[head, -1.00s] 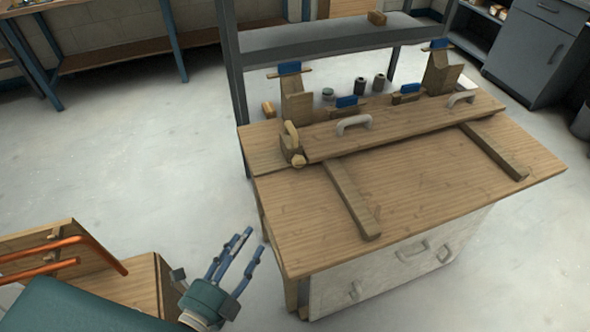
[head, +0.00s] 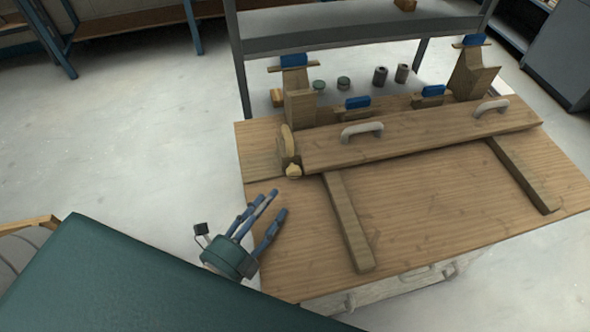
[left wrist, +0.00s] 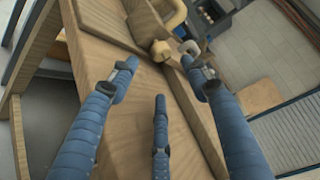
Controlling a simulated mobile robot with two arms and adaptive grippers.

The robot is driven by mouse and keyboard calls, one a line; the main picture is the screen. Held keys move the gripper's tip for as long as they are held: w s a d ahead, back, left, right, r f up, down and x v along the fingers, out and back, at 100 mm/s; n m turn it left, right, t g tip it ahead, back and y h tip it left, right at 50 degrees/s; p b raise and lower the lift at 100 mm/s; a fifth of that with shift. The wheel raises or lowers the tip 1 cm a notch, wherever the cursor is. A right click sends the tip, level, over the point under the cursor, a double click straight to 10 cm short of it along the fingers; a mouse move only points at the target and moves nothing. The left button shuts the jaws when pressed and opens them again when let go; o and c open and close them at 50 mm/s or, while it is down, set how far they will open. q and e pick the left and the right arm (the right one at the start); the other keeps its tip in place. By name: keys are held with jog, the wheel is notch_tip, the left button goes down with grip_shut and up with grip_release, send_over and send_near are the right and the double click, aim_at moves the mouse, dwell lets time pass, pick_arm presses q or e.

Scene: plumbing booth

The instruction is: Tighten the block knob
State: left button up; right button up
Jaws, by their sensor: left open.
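The block knob (head: 293,170) is a small pale faceted knob on the front of a wooden block (head: 287,146) at the left end of the long board on the workbench. It also shows in the left wrist view (left wrist: 160,49), ahead of the fingers. My left gripper (head: 262,215) has blue fingers and is open and empty. It is in front of the knob and below it in the head view, over the bench's left edge, apart from the knob. In the left wrist view the fingers (left wrist: 160,85) are spread with the knob beyond them. My right gripper is not in view.
The workbench (head: 440,225) carries a long board (head: 420,140) with pale handles, two wooden strips (head: 346,220) and upright blocks with blue tops (head: 294,62). A curved yellowish handle (head: 288,141) stands just above the knob. Several small cylinders stand behind the board.

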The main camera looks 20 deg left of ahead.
aim_at(291, 177)
pick_arm(q)
jog(key=p+x, duration=0.1)
jog(key=x, duration=0.3)
jog(key=p+x, duration=0.1)
jog(key=x, duration=0.4)
jog(key=shift+r, duration=0.2)
jog(key=c, duration=1.1)
